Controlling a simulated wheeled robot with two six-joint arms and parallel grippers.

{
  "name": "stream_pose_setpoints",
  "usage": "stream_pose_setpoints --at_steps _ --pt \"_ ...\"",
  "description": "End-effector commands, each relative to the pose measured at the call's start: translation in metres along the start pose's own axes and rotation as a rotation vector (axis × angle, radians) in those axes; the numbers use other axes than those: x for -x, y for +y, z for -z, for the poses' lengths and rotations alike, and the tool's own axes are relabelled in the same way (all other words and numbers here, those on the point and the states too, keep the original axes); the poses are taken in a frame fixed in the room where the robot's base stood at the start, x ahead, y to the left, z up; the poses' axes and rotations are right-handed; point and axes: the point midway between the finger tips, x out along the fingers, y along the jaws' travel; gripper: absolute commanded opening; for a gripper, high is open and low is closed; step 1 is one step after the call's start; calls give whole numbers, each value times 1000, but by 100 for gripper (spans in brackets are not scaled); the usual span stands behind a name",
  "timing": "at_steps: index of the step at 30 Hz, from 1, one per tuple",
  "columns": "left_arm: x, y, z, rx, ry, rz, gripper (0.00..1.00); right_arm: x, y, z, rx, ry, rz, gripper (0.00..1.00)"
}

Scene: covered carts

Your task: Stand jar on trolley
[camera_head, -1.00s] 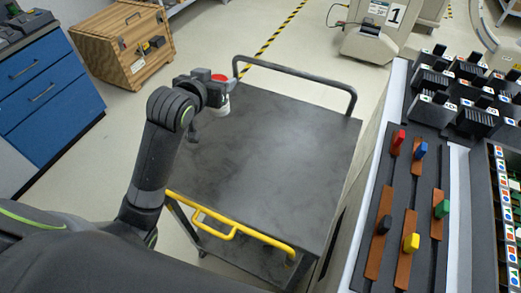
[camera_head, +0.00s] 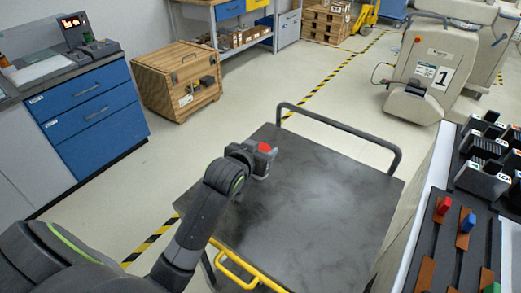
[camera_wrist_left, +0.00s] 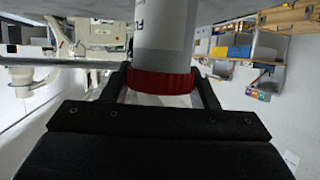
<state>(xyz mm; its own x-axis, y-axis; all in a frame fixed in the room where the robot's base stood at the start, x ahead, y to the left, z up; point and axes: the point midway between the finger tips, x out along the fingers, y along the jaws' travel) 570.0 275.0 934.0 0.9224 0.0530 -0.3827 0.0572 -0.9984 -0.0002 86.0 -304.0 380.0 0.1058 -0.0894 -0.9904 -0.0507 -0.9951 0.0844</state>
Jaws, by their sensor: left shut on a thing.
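The jar has a red lid (camera_head: 265,147) and a pale body (camera_wrist_left: 165,30). My left gripper (camera_head: 262,160) is shut on it around the red lid, with one finger on each side in the left wrist view. In the head view the gripper hides most of the jar's body. The trolley (camera_head: 325,200) has a flat dark grey top, and the jar is over its far left part. The jar's base is out of the left wrist view, so I cannot tell whether it touches the top. My right gripper is not in view.
The rest of the trolley top is bare. A dark rail (camera_head: 345,127) rises at its far edge and a yellow handle (camera_head: 240,268) is at its near edge. A wooden crate (camera_head: 178,80) and blue drawers (camera_head: 95,115) stand left. A panel with coloured sliders (camera_head: 450,235) is right.

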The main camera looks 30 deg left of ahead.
Motion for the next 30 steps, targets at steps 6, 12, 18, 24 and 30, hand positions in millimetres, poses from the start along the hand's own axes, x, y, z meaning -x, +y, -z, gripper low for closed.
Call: stream_pose_setpoints --at_steps 6,12,18,24,30 --pt "0 0 0 0 1 0 19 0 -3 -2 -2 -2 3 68" --pt "-1 0 -1 0 0 0 71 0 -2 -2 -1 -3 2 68" --pt "0 0 -1 0 0 0 76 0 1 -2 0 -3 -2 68" --pt "2 0 1 0 1 -1 76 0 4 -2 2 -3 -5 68" --pt "26 0 1 0 2 -1 76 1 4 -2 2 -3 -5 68"
